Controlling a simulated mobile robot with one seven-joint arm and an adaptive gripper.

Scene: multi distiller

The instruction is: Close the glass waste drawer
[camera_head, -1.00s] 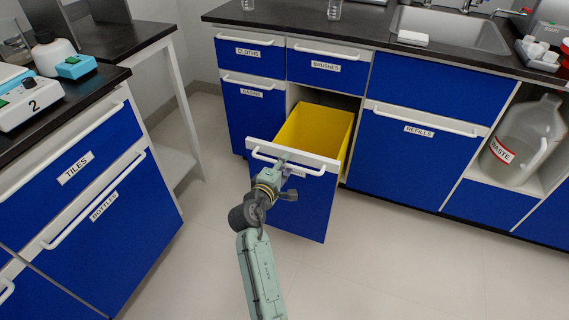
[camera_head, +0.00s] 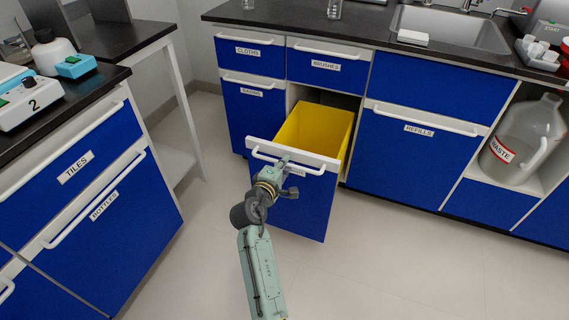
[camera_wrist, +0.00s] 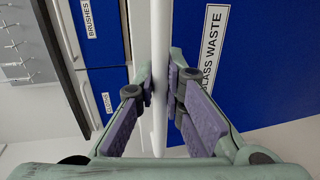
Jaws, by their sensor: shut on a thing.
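The glass waste drawer (camera_head: 308,205) is pulled well out of the counter in the head view. It has a blue front, a white top edge and a yellow inside (camera_head: 325,125). My gripper (camera_head: 284,163) is at the drawer front, shut on the white bar handle (camera_wrist: 160,50). In the wrist view the bar runs between the two purple finger pads (camera_wrist: 160,88).
The brushes drawer (camera_head: 326,66) above and the refills cabinet (camera_head: 420,150) to the right are shut. The bottles drawer (camera_head: 120,230) stands at the left. A waste jug (camera_head: 520,140) sits in an open bay at the right. The floor around the drawer is clear.

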